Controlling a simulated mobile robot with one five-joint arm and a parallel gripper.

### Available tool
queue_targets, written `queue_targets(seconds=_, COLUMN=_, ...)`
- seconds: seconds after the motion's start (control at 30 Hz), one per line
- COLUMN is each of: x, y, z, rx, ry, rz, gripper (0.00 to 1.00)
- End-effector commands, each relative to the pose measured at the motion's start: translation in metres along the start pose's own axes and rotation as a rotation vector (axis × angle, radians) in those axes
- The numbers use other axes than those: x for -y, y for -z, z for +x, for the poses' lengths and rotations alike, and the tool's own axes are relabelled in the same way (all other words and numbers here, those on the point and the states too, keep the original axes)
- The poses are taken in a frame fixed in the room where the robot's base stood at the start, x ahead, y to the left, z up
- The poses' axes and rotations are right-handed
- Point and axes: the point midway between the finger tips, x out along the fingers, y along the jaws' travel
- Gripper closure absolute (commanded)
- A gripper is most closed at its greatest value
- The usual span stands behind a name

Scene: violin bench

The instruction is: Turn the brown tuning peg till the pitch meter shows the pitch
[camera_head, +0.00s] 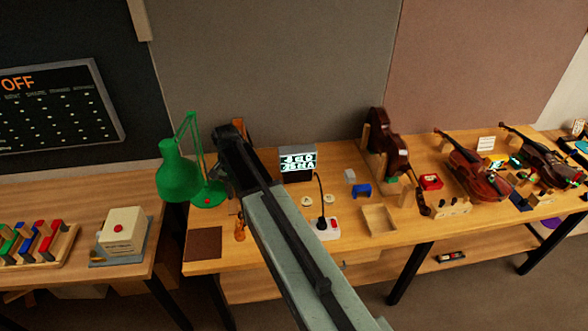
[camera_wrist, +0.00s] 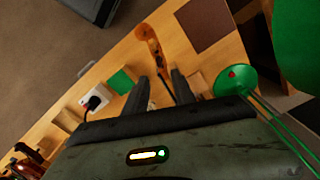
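A violin neck with a scroll (camera_wrist: 150,42), orange-brown, shows in the wrist view just beyond my fingertips. In the head view its scroll (camera_head: 240,228) stands near the table's front, left of my arm. I cannot make out a separate brown tuning peg on it. My gripper (camera_wrist: 160,88) is open, its two dark fingers apart with the lower neck showing between them; I cannot tell if anything touches. In the head view my arm hides the fingertips.
A green lamp (camera_head: 180,172) stands left of my arm, its base close to my gripper in the wrist view (camera_wrist: 236,80). A brown mat (camera_head: 203,244) lies at the front left.

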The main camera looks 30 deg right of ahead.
Motion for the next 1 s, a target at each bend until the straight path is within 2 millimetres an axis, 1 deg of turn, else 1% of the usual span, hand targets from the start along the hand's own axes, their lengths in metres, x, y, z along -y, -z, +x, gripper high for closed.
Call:
queue_targets(seconds=0.47, x=0.0, y=0.0, z=0.0, rx=0.0, ry=0.0, rz=0.0, gripper=0.69)
queue_targets(seconds=0.57, x=-0.002, y=-0.003, z=0.0, rx=-0.001, ry=0.001, rz=-0.014, gripper=0.69)
queue_targets(seconds=0.67, x=-0.015, y=-0.016, z=0.0, rx=-0.008, ry=0.006, rz=-0.096, gripper=0.69)
queue_targets(seconds=0.87, x=-0.057, y=-0.061, z=0.003, rx=-0.036, ry=0.02, rz=-0.428, gripper=0.69)
queue_targets(seconds=0.93, x=-0.072, y=-0.077, z=0.015, rx=-0.046, ry=0.022, rz=-0.553, gripper=0.69)
queue_targets(seconds=0.97, x=-0.079, y=-0.085, z=0.026, rx=-0.049, ry=0.022, rz=-0.606, gripper=0.69)
queue_targets(seconds=1.0, x=-0.084, y=-0.091, z=0.043, rx=-0.05, ry=0.02, rz=-0.658, gripper=0.69)
